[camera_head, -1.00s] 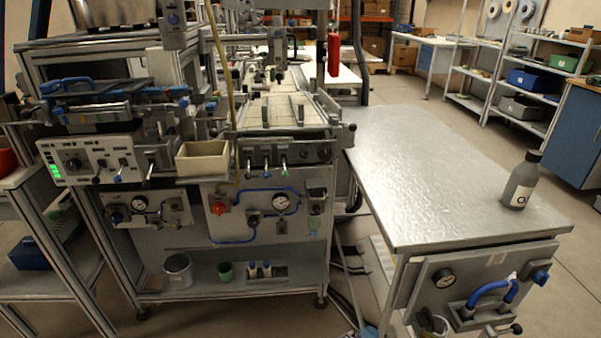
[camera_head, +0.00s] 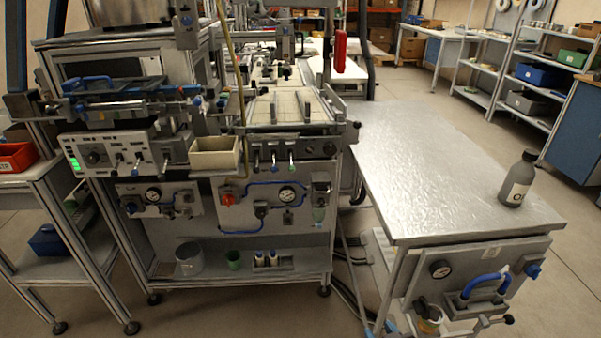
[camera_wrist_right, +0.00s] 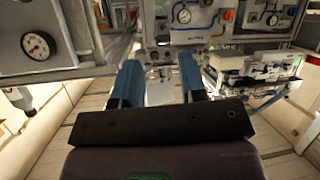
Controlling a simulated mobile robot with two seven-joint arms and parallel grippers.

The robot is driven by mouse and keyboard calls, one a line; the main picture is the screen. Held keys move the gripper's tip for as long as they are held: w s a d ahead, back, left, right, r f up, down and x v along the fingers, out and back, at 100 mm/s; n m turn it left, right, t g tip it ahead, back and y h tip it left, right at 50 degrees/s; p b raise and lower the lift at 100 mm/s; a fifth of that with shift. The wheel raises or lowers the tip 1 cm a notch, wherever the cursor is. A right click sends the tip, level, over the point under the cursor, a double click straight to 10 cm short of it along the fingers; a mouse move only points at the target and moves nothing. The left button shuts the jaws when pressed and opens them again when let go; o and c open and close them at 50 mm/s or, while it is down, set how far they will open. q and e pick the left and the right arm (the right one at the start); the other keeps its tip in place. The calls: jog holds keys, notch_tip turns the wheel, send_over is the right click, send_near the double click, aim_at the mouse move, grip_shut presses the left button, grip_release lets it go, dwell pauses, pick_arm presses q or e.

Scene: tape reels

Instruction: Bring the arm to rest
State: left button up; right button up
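My right gripper (camera_wrist_right: 158,68) shows in the right wrist view. Its two blue fingers stand apart on a dark palm, and I see nothing clamped between them. A pale cup-like shape (camera_wrist_right: 160,93) shows through the gap, and I cannot tell how far behind the fingers it is. In the head view I cannot make out either gripper clearly. My left gripper shows in neither view.
The machine bench (camera_head: 170,225) stands at left centre, with a beige bin (camera_head: 214,160). A metal table (camera_head: 430,170) at right bears a dark bottle (camera_head: 517,180) near its right edge. A cart with a red bin (camera_head: 14,158) is at far left. Floor is clear at right.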

jog(key=s+d+f+m+g+h, duration=0.1)
jog(key=s+d, duration=0.4)
jog(key=s, duration=0.3)
jog(key=s+d+f+m+g+h+p, duration=0.1)
jog(key=s+d, duration=0.4)
jog(key=s, duration=0.4)
jog(key=shift+d+f+m+h+p, duration=0.25)
jog(key=shift+f+m+h+p, duration=0.05)
jog(key=shift+h, duration=0.1)
